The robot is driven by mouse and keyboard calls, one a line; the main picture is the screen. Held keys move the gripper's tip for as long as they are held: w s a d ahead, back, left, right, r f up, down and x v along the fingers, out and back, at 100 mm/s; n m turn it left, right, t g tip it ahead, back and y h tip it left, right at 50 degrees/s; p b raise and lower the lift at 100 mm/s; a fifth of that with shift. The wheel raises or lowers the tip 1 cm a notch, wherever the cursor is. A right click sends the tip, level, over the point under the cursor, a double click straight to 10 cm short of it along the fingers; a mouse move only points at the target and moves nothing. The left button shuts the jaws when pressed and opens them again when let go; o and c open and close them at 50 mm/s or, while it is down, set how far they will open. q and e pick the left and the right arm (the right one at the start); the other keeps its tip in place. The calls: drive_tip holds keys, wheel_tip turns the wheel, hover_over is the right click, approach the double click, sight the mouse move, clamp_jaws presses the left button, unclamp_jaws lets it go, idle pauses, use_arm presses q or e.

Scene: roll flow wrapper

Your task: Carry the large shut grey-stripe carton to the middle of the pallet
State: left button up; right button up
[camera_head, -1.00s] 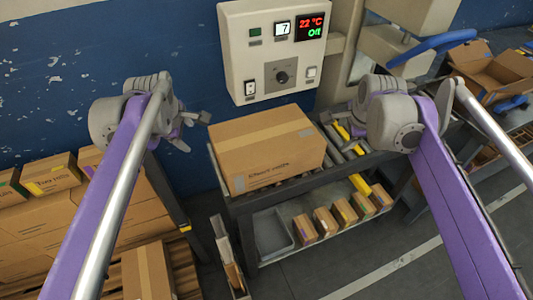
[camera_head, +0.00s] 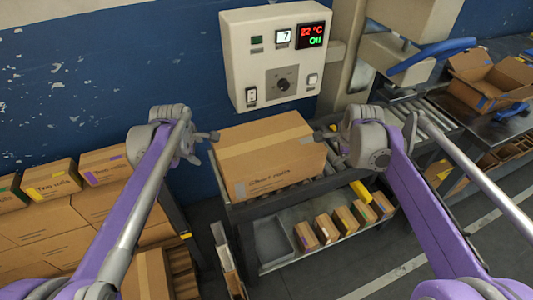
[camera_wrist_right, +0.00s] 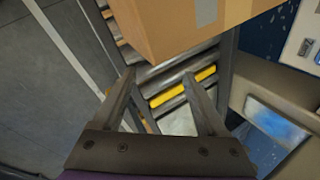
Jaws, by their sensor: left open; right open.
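The large shut carton (camera_head: 270,160) sits on the roller conveyor below the control panel. It has a pale tape strip along its top and a small grey patch near its right end. In the right wrist view the carton (camera_wrist_right: 185,25) is just beyond my fingers. My left gripper (camera_head: 211,136) is at the carton's left end, open. My right gripper (camera_head: 328,136) is at its right end, open. Neither is clearly shut on the carton; exact contact cannot be told. The slatted wood at lower left (camera_head: 184,275) looks like part of the pallet, mostly hidden by cartons and my left arm.
Several cartons (camera_head: 50,225) are stacked at the left. Small cartons (camera_head: 340,218) and a grey tray (camera_head: 272,238) sit on the shelf under the conveyor. The control panel (camera_head: 275,55) rises behind the carton. An open carton (camera_head: 490,78) stands at right.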

drive_tip(key=x, duration=0.4)
drive_tip(key=shift+w+f, duration=0.1)
drive_tip(key=shift+f, duration=0.1)
drive_tip(key=shift+a+f, duration=0.1)
drive_tip(key=shift+a, duration=0.65)
use_arm(q)
drive_tip(key=f, duration=0.1)
drive_tip(key=w+d+f, duration=0.1)
drive_tip(key=w+f, duration=0.1)
drive_tip(key=f, duration=0.1)
drive_tip(key=shift+d, duration=0.25)
